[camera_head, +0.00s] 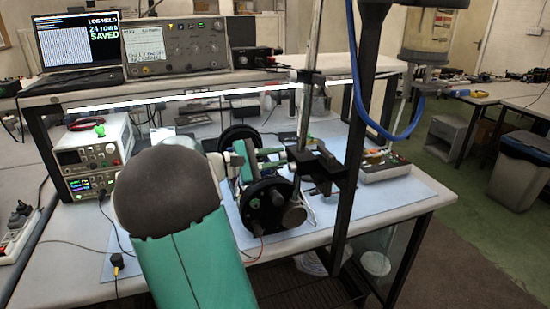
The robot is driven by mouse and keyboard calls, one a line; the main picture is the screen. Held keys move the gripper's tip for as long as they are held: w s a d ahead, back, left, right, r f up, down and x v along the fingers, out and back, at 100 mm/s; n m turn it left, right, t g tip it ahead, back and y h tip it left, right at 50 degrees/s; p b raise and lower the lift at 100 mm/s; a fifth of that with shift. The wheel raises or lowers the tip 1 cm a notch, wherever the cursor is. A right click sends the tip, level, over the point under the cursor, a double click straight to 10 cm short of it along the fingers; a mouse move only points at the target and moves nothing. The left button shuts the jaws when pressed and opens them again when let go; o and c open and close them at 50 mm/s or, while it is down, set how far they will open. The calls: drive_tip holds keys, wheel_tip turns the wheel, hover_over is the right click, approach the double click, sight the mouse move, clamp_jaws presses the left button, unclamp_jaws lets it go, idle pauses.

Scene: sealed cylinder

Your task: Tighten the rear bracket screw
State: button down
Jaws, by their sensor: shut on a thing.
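My arm's green link with a dark cap fills the lower middle and hides part of the bench. Beyond it, my gripper (252,157) is small and partly hidden, beside the cylinder assembly. It appears shut on a small tool (268,151), which looks greenish and points right towards the upright rod. The cylinder assembly has a black round end plate (266,205) facing me and another dark disc (240,136) behind. A black bracket or clamp (325,168) sits at the rod, right of the end plate. I cannot make out the screw or whether the tool touches it.
A vertical metal rod (305,110) and a dark bench post (362,140) stand close right of the assembly. A blue hose (365,118) hangs there. A power supply (92,150) stands left. A box with terminals (384,169) sits right. The blue mat (415,192) is clear at right.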

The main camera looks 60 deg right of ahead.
drive_tip(key=m, duration=0.5)
drive_tip(key=shift+w+a+m, duration=0.15)
drive_tip(key=shift+m, duration=0.15)
drive_tip(key=m, duration=0.5)
drive_tip(key=shift+f, duration=0.1)
drive_tip(key=m, duration=0.5)
drive_tip(key=shift+m, duration=0.4)
drive_tip(key=shift+w+m, duration=0.1)
drive_tip(key=shift+m, duration=2.2)
drive_tip(key=c, duration=1.2)
unclamp_jaws()
drive_tip(key=shift+c, duration=0.2)
drive_tip(key=v, duration=1.3)
drive_tip(key=shift+a, duration=0.2)
